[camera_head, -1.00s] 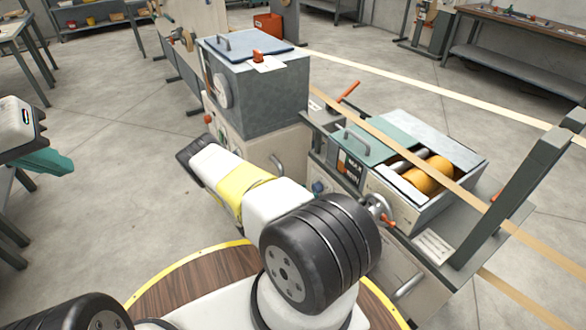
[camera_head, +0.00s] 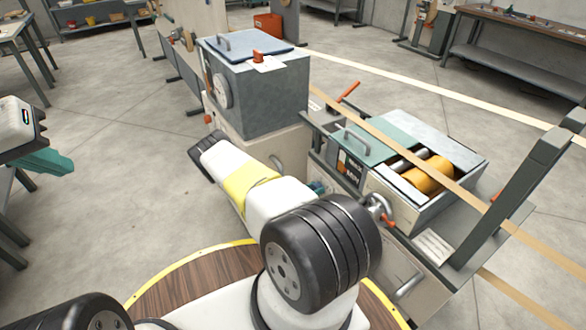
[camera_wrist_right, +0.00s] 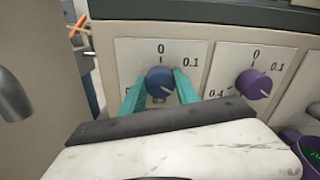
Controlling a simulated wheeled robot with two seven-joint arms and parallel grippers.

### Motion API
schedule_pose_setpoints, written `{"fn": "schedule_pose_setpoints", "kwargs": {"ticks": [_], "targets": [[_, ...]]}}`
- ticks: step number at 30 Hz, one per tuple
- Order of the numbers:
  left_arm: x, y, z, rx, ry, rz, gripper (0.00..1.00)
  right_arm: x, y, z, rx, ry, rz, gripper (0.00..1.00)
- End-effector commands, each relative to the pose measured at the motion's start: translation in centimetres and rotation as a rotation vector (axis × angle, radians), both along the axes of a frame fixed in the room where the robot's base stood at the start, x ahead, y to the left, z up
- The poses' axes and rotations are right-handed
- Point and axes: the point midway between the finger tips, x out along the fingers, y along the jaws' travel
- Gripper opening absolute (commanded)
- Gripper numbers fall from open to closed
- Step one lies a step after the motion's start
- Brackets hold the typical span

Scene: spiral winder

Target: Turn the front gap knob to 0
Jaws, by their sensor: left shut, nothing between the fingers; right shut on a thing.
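A blue knob (camera_wrist_right: 160,82) sits on a pale dial plate with 0 at the top and 0.1 at the upper right. A light mark on it appears to point to the lower right. My right gripper (camera_wrist_right: 159,88) has its teal fingers on both sides of the blue knob and is shut on it. In the head view, teal of the right gripper (camera_head: 317,187) shows beside the machine's front, mostly hidden behind my arm. My left gripper (camera_head: 42,162) is shut and empty at the far left, away from the machine.
A purple knob (camera_wrist_right: 254,84) with a similar dial is just right of the blue one. The winder's roller box (camera_head: 425,175), a hand crank (camera_head: 378,208) and a tall grey cabinet (camera_head: 265,95) stand close to my right arm. Open floor lies to the left.

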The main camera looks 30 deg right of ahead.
Motion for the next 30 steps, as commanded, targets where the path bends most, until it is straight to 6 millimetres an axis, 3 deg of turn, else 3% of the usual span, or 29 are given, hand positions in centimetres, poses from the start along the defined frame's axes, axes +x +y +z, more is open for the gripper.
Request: {"fn": "schedule_pose_setpoints", "kwargs": {"ticks": [11, 30], "targets": [[0.00, 0.00, 0.00, 0.000, 0.000, 0.000, 0.00, 0.08, 0.05, -0.02, -0.008, 0.105, 0.002, 0.00], [0.00, 0.00, 0.00, 0.000, 0.000, 0.000, 0.00, 0.16, 0.06, -0.05, -0.058, 0.674, 0.002, 0.00]]}}
